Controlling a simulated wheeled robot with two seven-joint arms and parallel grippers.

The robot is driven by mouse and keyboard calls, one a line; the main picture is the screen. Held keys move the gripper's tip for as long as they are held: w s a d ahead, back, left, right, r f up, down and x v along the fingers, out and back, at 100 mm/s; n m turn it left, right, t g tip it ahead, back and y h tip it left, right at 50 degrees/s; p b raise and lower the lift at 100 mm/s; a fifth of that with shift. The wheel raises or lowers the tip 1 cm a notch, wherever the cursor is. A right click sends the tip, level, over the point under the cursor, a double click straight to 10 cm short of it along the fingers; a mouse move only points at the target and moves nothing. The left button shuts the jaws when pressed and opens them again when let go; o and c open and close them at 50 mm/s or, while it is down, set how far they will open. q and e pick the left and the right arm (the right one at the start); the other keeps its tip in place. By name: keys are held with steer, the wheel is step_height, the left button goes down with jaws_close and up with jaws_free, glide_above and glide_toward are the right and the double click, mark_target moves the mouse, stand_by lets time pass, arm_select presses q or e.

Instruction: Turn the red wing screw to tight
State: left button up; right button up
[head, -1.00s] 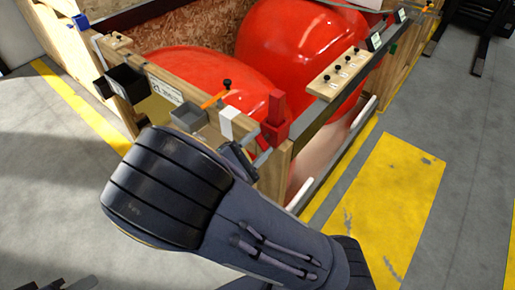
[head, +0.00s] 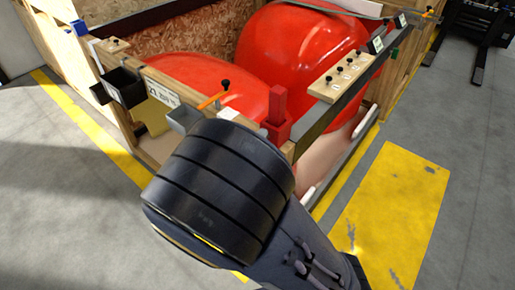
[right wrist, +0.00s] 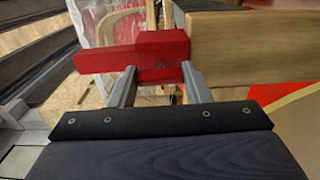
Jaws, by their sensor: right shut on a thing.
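The red wing screw (head: 278,118) sits at the near corner of the wooden crate (head: 152,76), with a tall red wing standing upright in the head view. In the right wrist view the red screw (right wrist: 160,55) shows as a block with a long bar reaching left. My right gripper (right wrist: 158,86) is shut on the red block, one grey finger on each side of it. In the head view my right wrist covers the gripper and the lower part of the screw. My left gripper is not in view.
Big red nosecones (head: 295,50) fill the crate. An orange lever with a black knob (head: 212,99), a grey bin (head: 184,118) and a black bin (head: 122,82) sit along the near rim. A wooden block with black knobs (head: 340,78) lies on the right rim.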

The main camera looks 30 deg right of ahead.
stand_by(0.3)
steer(key=o, duration=1)
steer(key=v, duration=0.8)
steer(key=shift+d, duration=0.15)
